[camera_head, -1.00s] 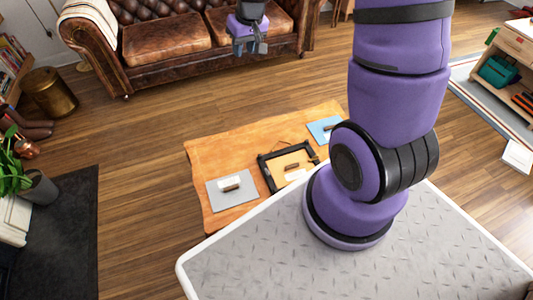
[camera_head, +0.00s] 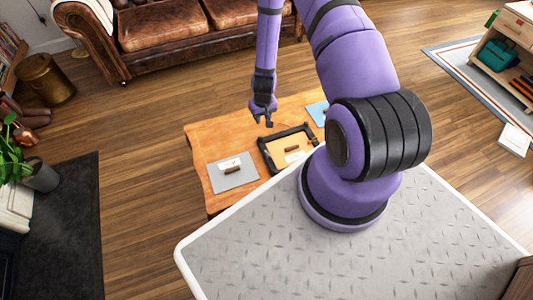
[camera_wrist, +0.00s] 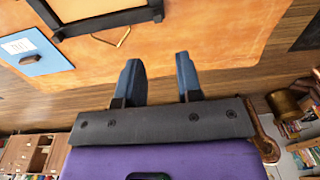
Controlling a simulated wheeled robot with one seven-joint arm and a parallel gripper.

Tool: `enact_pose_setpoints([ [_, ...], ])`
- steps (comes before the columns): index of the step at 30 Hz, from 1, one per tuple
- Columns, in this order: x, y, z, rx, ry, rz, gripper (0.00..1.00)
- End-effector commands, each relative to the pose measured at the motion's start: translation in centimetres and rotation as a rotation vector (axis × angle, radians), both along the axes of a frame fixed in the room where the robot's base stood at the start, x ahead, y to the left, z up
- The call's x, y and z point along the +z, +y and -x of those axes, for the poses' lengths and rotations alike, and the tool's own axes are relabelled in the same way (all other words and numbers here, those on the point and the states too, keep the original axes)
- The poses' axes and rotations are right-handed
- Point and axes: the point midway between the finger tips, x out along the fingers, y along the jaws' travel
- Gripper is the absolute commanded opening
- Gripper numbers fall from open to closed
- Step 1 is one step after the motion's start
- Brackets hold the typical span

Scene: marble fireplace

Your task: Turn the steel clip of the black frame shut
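The black frame (camera_head: 263,150) lies on the wooden table, with a tan backing (camera_head: 280,154) inside its border. A small dark brown piece (camera_head: 291,149) lies on the backing; I cannot tell whether it is the steel clip. My gripper (camera_head: 265,123) hangs over the far part of the table, just beyond the frame, with its fingers pointing down and apart. In the wrist view its two blue-grey fingers (camera_wrist: 160,80) are open with nothing between them. The frame's dark edge (camera_wrist: 108,20) shows at the top there, with a thin brass-coloured loop (camera_wrist: 115,38) beside it.
A grey board (camera_head: 228,183) with a white label and a brown handle lies left of the frame. A blue board (camera_head: 317,113) lies to the right, partly hidden by my arm. A leather sofa (camera_head: 170,35) stands behind the table (camera_head: 205,145).

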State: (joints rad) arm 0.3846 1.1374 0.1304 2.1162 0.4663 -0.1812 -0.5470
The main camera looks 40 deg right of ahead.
Motion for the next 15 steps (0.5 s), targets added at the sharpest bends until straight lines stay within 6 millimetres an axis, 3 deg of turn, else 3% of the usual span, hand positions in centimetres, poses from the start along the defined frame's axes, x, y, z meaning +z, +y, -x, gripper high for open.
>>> enact_pose_setpoints([
  [1, -1.9, 0.0, 1.1, -0.009, 0.017, 0.0, 0.33],
  [6, -6.0, 0.1, 3.5, -0.026, 0.049, 0.011, 0.33],
  [15, -8.4, 0.2, 4.7, -0.032, 0.063, 0.017, 0.33],
])
